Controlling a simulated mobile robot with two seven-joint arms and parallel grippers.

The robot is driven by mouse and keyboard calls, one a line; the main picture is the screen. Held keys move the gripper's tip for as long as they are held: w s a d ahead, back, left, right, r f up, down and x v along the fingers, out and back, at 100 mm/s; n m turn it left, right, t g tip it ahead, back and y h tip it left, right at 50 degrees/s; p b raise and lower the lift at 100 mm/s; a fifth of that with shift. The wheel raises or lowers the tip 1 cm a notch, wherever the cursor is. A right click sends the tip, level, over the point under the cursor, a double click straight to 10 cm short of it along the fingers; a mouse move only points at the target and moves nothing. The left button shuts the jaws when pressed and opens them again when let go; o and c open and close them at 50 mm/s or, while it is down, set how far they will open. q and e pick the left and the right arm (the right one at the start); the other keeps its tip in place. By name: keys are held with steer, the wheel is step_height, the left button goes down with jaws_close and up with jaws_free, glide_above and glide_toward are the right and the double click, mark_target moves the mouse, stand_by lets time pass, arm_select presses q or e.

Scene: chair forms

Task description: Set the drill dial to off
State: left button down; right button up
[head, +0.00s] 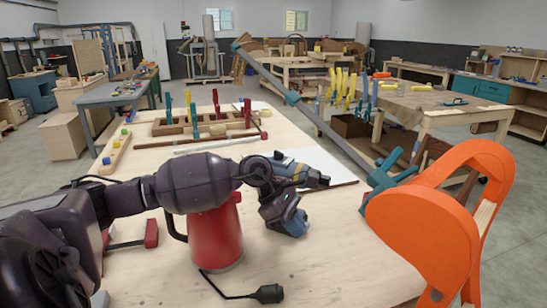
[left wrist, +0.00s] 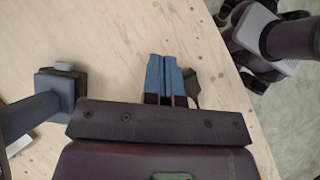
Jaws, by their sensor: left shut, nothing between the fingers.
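A dark blue-grey tool with a yellow stripe, which looks like the drill (head: 306,178), sits just behind my left wrist in the head view, its dark tip towards the right. My arm hides part of it, and no dial can be made out. My left gripper (head: 297,226) is shut and empty, its blue fingertips low over the table on the near side of the tool. The left wrist view shows the shut fingers (left wrist: 164,78) side by side.
A red jug-like vessel (head: 216,238) stands under my left arm. A black plug (head: 269,293) on a cord lies at the near edge. An orange chair form (head: 432,215) fills the right side. A wooden tool tray (head: 205,124) lies farther back.

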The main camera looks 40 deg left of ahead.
arm_select(q)
steer(key=a+r+n+t+y+b, duration=0.15)
steer(key=a+r+n+t, duration=0.35)
steer(key=a, duration=0.6)
steer(key=n+t+y, duration=0.2)
steer(key=n+y, duration=0.2)
steer(key=n, duration=0.2)
glide_toward(279, 158)
steer(key=w+f, duration=0.1)
steer(key=w+f+n, duration=0.2)
steer(key=f, duration=0.1)
steer(key=shift+w+d+p, duration=0.25)
steer(key=shift+d+p, duration=0.15)
steer(key=shift+w+d, duration=0.1)
steer(key=shift+w, duration=0.6)
